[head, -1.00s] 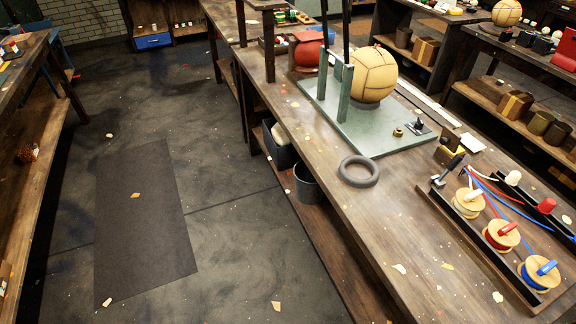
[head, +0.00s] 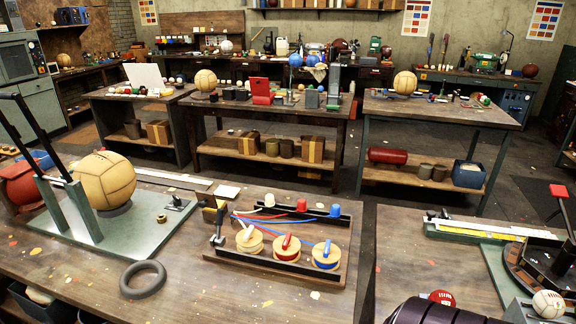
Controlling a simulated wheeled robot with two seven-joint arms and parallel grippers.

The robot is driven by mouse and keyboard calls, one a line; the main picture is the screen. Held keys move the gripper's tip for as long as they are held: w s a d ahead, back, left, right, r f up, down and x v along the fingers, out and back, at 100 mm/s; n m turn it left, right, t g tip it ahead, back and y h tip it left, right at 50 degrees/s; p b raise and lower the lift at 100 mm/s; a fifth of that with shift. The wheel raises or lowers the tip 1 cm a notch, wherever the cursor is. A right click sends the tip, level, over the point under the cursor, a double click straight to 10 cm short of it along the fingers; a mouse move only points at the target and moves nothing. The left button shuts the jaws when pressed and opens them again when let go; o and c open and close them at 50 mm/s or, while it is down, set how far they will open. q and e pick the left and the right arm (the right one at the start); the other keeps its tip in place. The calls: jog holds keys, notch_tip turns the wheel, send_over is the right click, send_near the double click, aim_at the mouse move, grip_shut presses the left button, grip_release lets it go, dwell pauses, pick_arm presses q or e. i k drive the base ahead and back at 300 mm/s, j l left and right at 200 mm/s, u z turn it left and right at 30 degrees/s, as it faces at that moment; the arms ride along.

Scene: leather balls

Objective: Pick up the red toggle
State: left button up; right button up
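In the head view, a dark tray (head: 228,262) lies on the near workbench. Three pale wooden discs sit in it, topped with white, red and blue toggles. The red toggle (head: 287,241) stands tilted on the middle disc (head: 286,254). Behind it, a red cap (head: 301,204) sits on a black rail between a white cap (head: 269,201) and a blue cap (head: 336,210). Red, blue and white cords run from the left toward these parts. Neither of my grippers shows, so their opening is hidden.
A green press stand (head: 110,245) with a tan ball (head: 104,180) and a dark ring (head: 143,279) lie left of the tray. A gap separates this bench from a right-hand bench with a black fixture (head: 530,265) and a red-topped lever (head: 559,190).

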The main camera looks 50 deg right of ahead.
aim_at(301, 207)
jog(key=z, duration=0.45)
jog(key=k+j+z, duration=0.1)
jog(key=z, duration=0.75)
jog(key=k+z, duration=0.1)
jog(key=z, duration=0.3)
jog(key=i+j+u, duration=0.1)
jog(key=j, duration=0.4)
jog(key=i+j, duration=0.35)
jog(key=j, duration=0.15)
jog(key=i+j+u, duration=0.15)
jog(key=j, duration=0.35)
jog(key=i+j+u, duration=0.1)
jog(key=i+j, duration=0.5)
jog(key=j, duration=0.3)
jog(key=i+j+u, duration=0.15)
jog(key=j, duration=0.25)
jog(key=i+z, duration=0.1)
jog(key=z, duration=1.85)
jog(key=k+l, duration=0.2)
